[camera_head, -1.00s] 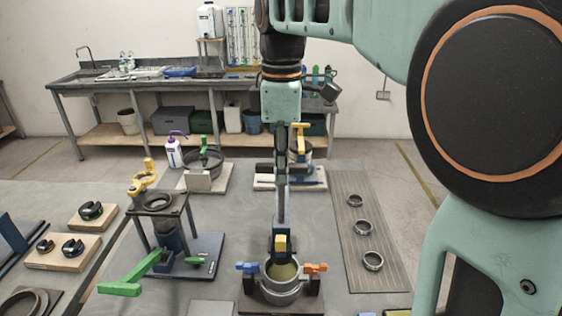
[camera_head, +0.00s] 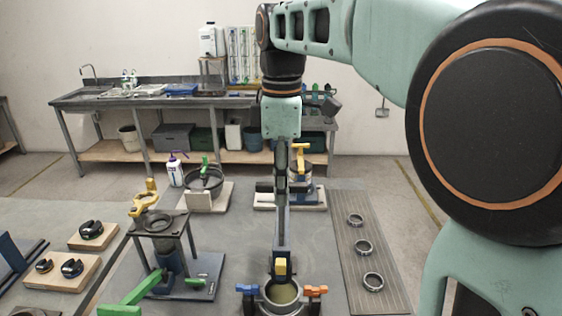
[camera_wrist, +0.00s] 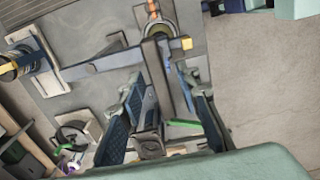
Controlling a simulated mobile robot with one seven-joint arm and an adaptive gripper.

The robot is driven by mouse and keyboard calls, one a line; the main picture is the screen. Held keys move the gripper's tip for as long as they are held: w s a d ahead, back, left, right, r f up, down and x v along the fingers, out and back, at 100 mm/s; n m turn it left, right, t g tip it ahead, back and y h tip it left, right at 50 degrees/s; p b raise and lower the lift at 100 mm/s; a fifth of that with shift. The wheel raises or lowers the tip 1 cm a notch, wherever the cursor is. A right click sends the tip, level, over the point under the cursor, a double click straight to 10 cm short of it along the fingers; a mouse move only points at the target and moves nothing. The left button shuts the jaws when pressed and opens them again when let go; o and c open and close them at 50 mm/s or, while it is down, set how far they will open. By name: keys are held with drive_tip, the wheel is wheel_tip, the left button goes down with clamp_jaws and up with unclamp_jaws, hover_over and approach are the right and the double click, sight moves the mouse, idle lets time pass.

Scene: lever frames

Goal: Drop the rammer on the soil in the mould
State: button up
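The mould (camera_head: 283,299) is a round grey metal ring with a blue clamp (camera_head: 246,288) at left and an orange clamp (camera_head: 316,290) at right. Brownish soil (camera_head: 283,291) shows inside it. A blue-grey bar, which looks like part of the rammer (camera_head: 282,240), has a yellow end (camera_head: 281,266) just above the mould in the picture. In the wrist view the bar (camera_wrist: 105,64) crosses beyond my fingers, its yellow end (camera_wrist: 187,43) beside the mould. My gripper (camera_wrist: 163,85) points down with its fingers apart. A grey upright (camera_wrist: 156,75) shows between them; contact is unclear.
A stand with a green lever (camera_head: 128,297) is at left. Several loose rings (camera_head: 363,248) lie on a ribbed mat (camera_head: 345,215) at right. A pan (camera_head: 205,181) and a bottle (camera_head: 175,170) stand behind. Bare table lies between the stand and the mould.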

wheel_tip(320, 180, up, 12)
idle(0.6)
drive_tip(key=shift+f, duration=0.1)
